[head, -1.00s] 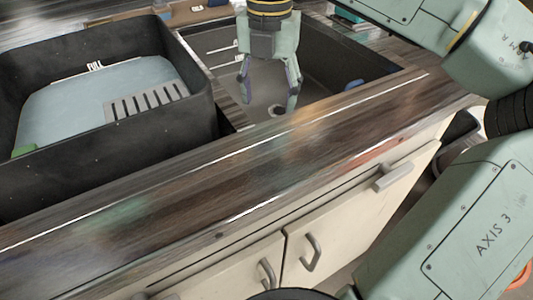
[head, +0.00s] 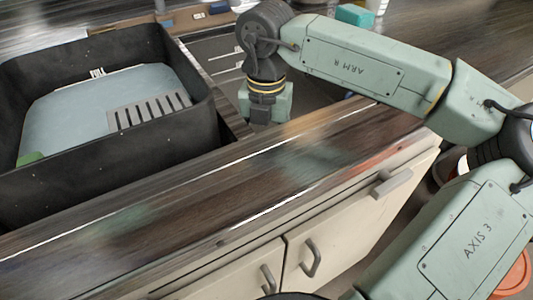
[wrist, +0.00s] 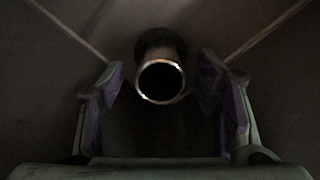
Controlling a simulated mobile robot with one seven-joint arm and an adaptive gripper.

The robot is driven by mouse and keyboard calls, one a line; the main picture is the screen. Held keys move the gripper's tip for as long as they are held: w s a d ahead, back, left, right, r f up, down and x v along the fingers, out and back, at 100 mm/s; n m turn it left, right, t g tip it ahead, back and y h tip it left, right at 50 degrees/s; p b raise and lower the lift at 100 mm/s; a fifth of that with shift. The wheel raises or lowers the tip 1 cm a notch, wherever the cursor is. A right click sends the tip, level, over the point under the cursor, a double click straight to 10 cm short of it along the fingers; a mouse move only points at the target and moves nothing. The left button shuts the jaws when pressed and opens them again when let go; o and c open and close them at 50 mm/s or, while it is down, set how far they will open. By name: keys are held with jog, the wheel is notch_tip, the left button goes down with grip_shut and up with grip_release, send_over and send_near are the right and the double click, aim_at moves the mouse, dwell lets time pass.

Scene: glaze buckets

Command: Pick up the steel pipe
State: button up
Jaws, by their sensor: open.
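The steel pipe (wrist: 160,81) shows in the wrist view as a bright metal ring around a dark hollow, seen end-on. It stands between and slightly beyond the fingertips of my open gripper (wrist: 161,88), with a gap on each side. In the head view the wrist part of my gripper is lowered into the dark sink basin (head: 216,57). There the fingers and the pipe are hidden behind the counter's front edge and my own wrist.
A large black tub (head: 60,185) of pale blue liquid, with a slotted grey piece (head: 150,108) in it, stands left of the sink. The wooden counter edge (head: 200,185) runs in front. A teal block (head: 355,15) lies at the back.

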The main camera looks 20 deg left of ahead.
jog(key=shift+c, duration=0.2)
jog(key=c, duration=1.3)
